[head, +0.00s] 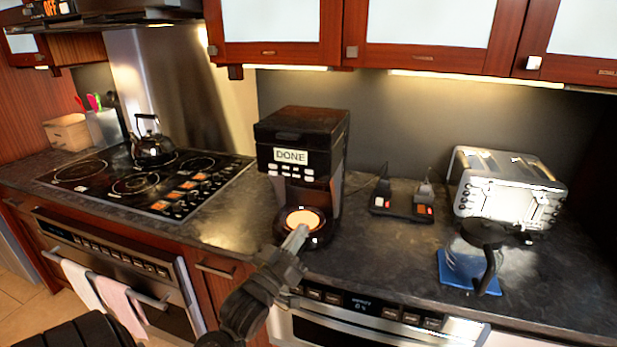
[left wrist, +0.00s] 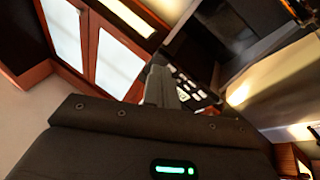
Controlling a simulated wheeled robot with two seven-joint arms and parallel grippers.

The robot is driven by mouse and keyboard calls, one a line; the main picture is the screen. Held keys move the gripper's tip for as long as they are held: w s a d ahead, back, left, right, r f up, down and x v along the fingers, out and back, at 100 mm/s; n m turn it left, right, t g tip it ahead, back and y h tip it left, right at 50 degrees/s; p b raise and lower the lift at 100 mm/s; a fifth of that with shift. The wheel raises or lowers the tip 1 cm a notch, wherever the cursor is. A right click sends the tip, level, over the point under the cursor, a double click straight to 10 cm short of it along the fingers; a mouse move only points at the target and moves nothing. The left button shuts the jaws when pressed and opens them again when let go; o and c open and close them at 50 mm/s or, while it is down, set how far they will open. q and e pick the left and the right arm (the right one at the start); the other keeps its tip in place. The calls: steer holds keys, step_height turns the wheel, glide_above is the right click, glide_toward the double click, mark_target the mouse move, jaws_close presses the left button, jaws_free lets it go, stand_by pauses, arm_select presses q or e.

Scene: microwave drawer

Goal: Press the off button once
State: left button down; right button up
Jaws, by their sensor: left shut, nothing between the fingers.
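The black coffee maker (head: 300,137) stands on the counter with a label reading "DONE" and rows of small pale buttons (head: 288,172) below it. I cannot read which button is off. Its round plate (head: 302,220) glows tan-orange and no jug stands on it. My left gripper (head: 300,235) is shut and empty, its tips in front of the plate's near edge, below the buttons. Whether it touches is not clear. In the left wrist view, the gripper's fingers (left wrist: 160,85) point toward the buttons (left wrist: 190,86).
A glass jug (head: 470,258) with a black handle sits on a blue mat (head: 452,280) at right. A silver toaster (head: 508,190) and a small black device with red lights (head: 402,204) stand behind. A kettle (head: 152,145) is on the stove. Cabinets (head: 430,35) hang above.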

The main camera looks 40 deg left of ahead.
mark_target(309, 172)
arm_select(q)
step_height(309, 172, up, 8)
steer(key=s+a+t+h, duration=0.1)
steer(key=s+t, duration=0.1)
steer(key=t, duration=0.2)
steer(key=shift+a+r, duration=0.2)
steer(key=shift+r, duration=0.05)
steer(key=shift+w, duration=0.15)
steer(key=w+a+b, duration=0.1)
steer(key=w+a, duration=0.2)
steer(key=w, duration=0.5)
stand_by(0.4)
steer(key=shift+w, duration=0.15)
stand_by(1.2)
steer(key=shift+w, duration=0.35)
